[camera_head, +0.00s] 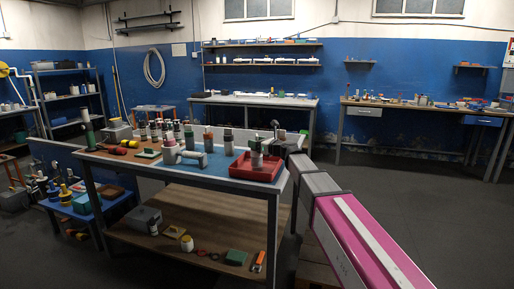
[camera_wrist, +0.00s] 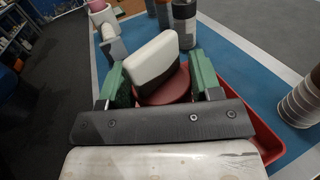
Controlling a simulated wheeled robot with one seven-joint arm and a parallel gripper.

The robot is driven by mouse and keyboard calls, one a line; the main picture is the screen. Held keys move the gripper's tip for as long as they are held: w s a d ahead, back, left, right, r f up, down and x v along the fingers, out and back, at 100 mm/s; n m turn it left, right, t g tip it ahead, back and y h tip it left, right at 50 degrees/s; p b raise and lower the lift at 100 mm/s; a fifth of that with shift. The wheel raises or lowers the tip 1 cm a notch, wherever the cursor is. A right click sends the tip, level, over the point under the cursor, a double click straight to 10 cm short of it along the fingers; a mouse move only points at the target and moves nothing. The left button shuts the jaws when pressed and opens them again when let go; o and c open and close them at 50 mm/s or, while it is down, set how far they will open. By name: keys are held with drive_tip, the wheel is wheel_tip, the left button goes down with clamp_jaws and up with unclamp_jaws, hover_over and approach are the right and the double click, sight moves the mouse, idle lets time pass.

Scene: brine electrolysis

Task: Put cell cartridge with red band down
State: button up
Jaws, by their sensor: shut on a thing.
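My gripper (camera_wrist: 162,78) has two green fingers, and it is shut on a piece with a white block-like top (camera_wrist: 153,48) and a dull red round part (camera_wrist: 168,88). I take it for the cell cartridge with red band; its lower end is hidden by the gripper. A red tray (camera_wrist: 264,142) shows below and to the right of the gripper in the wrist view. In the head view the red tray (camera_head: 238,172) lies at the bench's right end, with a pale cylinder (camera_head: 256,161) in or over it. Whether the held piece touches the tray cannot be told.
The workbench (camera_head: 274,189) has a blue top. Several dark-topped bottles and a white pipe-like fitting (camera_head: 192,157) stand left of the tray. A banded cylinder (camera_wrist: 300,102) stands close at the right in the wrist view. Bare blue surface (camera_wrist: 245,65) lies beyond the tray.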

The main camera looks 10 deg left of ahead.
drive_tip(key=shift+f, duration=0.85)
drive_tip(key=o, duration=1)
drive_tip(key=shift+f, duration=0.1)
drive_tip(key=v, duration=1.2)
